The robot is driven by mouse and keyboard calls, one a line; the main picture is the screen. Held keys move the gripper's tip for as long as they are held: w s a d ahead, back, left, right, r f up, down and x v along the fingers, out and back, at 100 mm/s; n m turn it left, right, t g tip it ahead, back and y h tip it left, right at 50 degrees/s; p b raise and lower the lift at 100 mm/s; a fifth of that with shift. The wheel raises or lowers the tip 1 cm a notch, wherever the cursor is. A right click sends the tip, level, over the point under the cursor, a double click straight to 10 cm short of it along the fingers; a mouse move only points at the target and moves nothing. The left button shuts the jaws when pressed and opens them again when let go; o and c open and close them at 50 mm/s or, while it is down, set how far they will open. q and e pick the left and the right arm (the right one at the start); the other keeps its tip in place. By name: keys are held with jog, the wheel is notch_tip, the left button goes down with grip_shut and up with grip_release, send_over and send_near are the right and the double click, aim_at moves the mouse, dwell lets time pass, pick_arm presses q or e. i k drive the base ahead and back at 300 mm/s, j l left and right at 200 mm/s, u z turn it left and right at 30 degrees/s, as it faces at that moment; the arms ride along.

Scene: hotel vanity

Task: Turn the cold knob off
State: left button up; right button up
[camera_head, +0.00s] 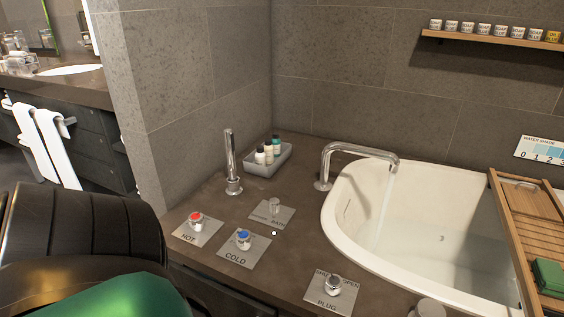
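The cold knob (243,238) is a chrome knob with a blue top. It stands on a square metal plate marked COLD (236,258) on the brown counter (290,262). The hot knob (197,219), with a red top, stands just left of it on a plate marked HOT. The curved chrome tub spout (348,150) is running, and a stream of water (385,205) falls into the white bathtub (340,240). I cannot tell from the picture how far either knob is turned. Neither of my grippers is in view, and nothing touches the cold knob.
A lever on a plate (273,209) stands behind the cold knob, and the plug knob (332,285) is to its front right. A hand shower (231,165) and a grey tray (283,160) of small bottles stand farther back. A wooden bath caddy (522,225) crosses the tub.

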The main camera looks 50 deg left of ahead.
aim_at(244, 239)
jog(key=j+u, duration=0.15)
jog(key=u, duration=1.8)
